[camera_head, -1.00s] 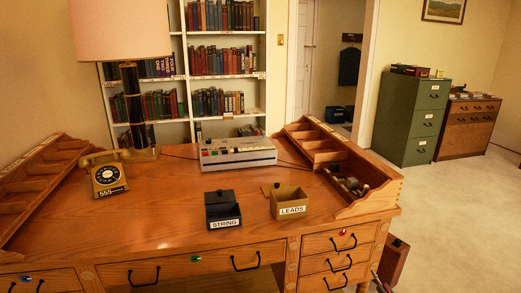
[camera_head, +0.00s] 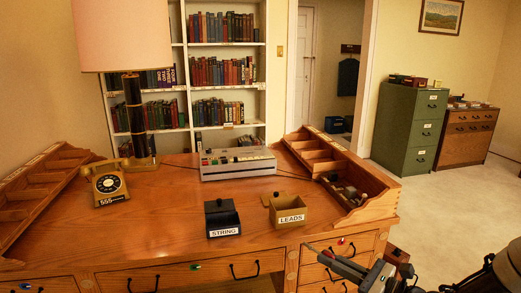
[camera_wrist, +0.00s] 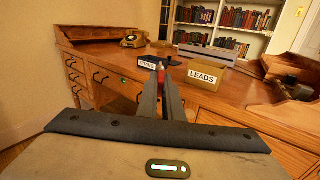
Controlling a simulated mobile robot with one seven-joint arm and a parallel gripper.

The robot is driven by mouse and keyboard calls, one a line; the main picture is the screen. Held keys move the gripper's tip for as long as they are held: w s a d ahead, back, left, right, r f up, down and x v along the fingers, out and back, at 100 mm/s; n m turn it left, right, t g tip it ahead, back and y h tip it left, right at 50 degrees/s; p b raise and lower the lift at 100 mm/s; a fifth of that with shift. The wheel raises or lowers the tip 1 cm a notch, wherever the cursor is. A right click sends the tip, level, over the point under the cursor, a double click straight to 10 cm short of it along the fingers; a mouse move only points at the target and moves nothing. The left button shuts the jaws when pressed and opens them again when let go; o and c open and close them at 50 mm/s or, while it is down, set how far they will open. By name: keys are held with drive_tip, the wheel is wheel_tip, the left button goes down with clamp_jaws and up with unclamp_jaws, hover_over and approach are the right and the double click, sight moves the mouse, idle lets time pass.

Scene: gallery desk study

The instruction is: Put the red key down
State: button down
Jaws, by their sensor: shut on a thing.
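My gripper (camera_wrist: 161,80) is shut, with a small red piece, the red key (camera_wrist: 161,73), between its fingertips in the wrist view. Most of the key is hidden by the fingers. In the head view my gripper (camera_head: 322,256) is at the lower right, in front of the desk's right-hand drawers. The fingertips point left, toward the desk (camera_head: 150,235). In the wrist view they appear in front of the desk front, below the boxes.
A black STRING box (camera_head: 222,222) and a tan LEADS box (camera_head: 288,212) stand near the desk's front edge. A telephone (camera_head: 107,187), lamp (camera_head: 132,120) and grey machine (camera_head: 238,165) stand behind. Small coloured fittings (camera_head: 195,267) mark the drawers. Clear desktop lies left of the boxes.

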drive_tip(key=a+r+m+t+h+p, duration=0.2)
drive_tip(key=r+p, duration=0.7)
drive_tip(key=p, duration=0.2)
drive_tip(key=s+a+r+m+t+h+p, duration=0.1)
drive_tip(key=a+r+m+h+p, duration=0.1)
drive_tip(key=r+p, duration=0.8)
drive_tip(key=shift+s+r+t+h+p, duration=0.2)
drive_tip(key=shift+t+h+p, duration=0.25)
drive_tip(key=shift+p, duration=0.8)
drive_tip(key=shift+s+a+f, duration=0.1)
drive_tip(key=shift+s+f, duration=0.05)
drive_tip(key=shift+s, duration=0.05)
